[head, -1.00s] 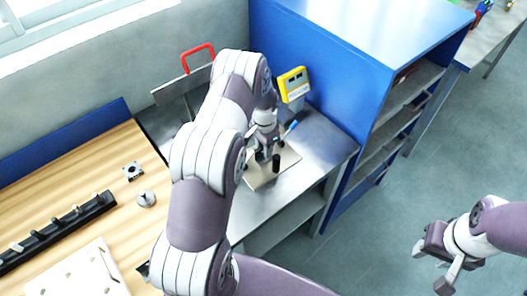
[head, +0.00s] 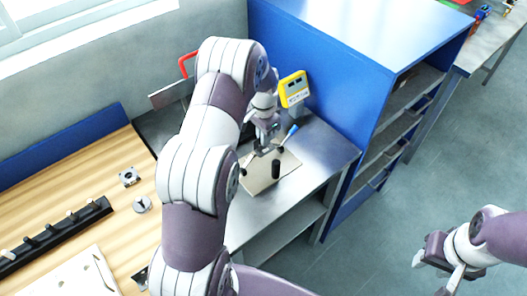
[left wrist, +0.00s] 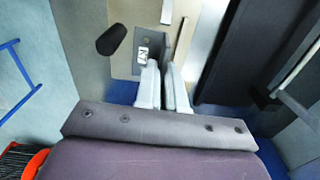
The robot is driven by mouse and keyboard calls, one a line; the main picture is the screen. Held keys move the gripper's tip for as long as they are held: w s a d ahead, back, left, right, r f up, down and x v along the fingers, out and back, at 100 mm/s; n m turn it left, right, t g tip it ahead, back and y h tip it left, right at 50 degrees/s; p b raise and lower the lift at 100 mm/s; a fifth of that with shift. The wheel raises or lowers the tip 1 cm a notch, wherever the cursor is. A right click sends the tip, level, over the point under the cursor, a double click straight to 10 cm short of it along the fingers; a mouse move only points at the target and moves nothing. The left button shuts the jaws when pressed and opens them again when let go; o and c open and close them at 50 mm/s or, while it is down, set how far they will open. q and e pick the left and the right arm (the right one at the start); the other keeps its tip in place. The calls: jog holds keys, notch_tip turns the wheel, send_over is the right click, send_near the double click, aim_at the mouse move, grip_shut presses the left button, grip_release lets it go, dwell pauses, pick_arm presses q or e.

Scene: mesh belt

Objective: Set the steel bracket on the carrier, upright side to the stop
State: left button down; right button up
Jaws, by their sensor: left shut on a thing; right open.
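The steel bracket (left wrist: 142,44) is a grey plate with a small marked label, seen in the left wrist view between and just beyond the fingertips. My left gripper (left wrist: 161,66) is shut on it; in the head view this gripper (head: 266,140) is over the far part of the carrier. The carrier (head: 257,184) is a beige plate on the steel bench, and it also fills the upper middle of the left wrist view (left wrist: 122,65). Pale strips (left wrist: 183,40) stand on it beside the bracket. I cannot tell whether the bracket touches the carrier. My right gripper (head: 438,252) is open and empty over the floor.
A black knob-like post (head: 276,169) rises by the carrier, close to my left fingers (left wrist: 111,39). A yellow device (head: 293,88) stands behind. A blue shelf cabinet (head: 330,65) bounds the right. A wooden table (head: 85,180) with small parts lies left. The bench front is clear.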

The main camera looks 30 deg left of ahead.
aim_at(260, 150)
pick_arm(q)
jog(key=f+b, duration=0.1)
jog(key=f, duration=0.1)
jog(key=a+f+b, duration=0.1)
jog(key=f, duration=0.1)
jog(key=w+a+f+b, duration=0.1)
jog(key=f, duration=0.2)
jog(key=shift+b, duration=0.4)
jog(key=shift+w+f, duration=0.1)
jog(key=shift+f, duration=0.25)
jog(key=shift+s+f+b, duration=0.2)
jog(key=shift+f+b, duration=0.1)
jog(key=c, duration=1.2)
grip_release()
jog(key=shift+d, duration=0.1)
jog(key=shift+c, duration=0.2)
jog(key=shift+s, duration=0.1)
